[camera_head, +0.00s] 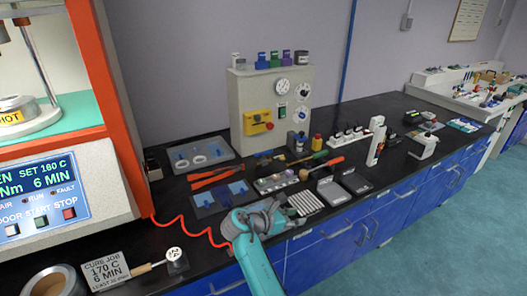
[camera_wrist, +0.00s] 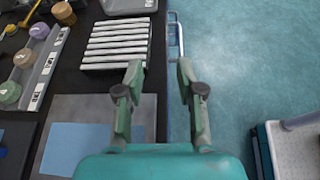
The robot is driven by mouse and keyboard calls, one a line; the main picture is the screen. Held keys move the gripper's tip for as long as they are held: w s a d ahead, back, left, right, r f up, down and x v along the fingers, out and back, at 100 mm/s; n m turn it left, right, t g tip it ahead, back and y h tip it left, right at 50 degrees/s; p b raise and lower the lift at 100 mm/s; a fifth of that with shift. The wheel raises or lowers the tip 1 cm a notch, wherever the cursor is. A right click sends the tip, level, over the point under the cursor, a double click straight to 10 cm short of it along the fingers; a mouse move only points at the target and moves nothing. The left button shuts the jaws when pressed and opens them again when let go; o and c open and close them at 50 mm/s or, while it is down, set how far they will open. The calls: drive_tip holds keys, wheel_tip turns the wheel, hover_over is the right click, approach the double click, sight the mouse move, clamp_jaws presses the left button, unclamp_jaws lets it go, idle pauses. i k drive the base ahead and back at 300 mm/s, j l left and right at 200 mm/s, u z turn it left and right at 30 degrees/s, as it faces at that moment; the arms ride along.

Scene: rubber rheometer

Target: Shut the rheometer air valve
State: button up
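The rheometer (camera_head: 90,120) stands at the far left, with an orange frame and a lit display (camera_head: 38,189) reading SET 160 C and 6 MIN. An AIR label shows under the display, but its lamp state is too small to tell. A grey panel box (camera_head: 240,105) at the back wall carries dials and a yellow unit with a red knob (camera_head: 268,125). I cannot tell whether this knob is the air valve or how it is set. My gripper (camera_wrist: 158,72) is open and empty over the counter's front edge, well in front of the panel; it also shows in the head view (camera_head: 262,222).
A slatted white rack (camera_head: 305,203), grey mats with blue sheets (camera_head: 212,195) and red-handled tools (camera_head: 215,174) lie between my gripper and the panel. A red coiled line (camera_head: 180,227) runs along the counter from the rheometer. A CURE JOB card (camera_head: 107,270) stands front left.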

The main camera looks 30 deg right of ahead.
sight(256, 156)
drive_tip(key=i, duration=1.3)
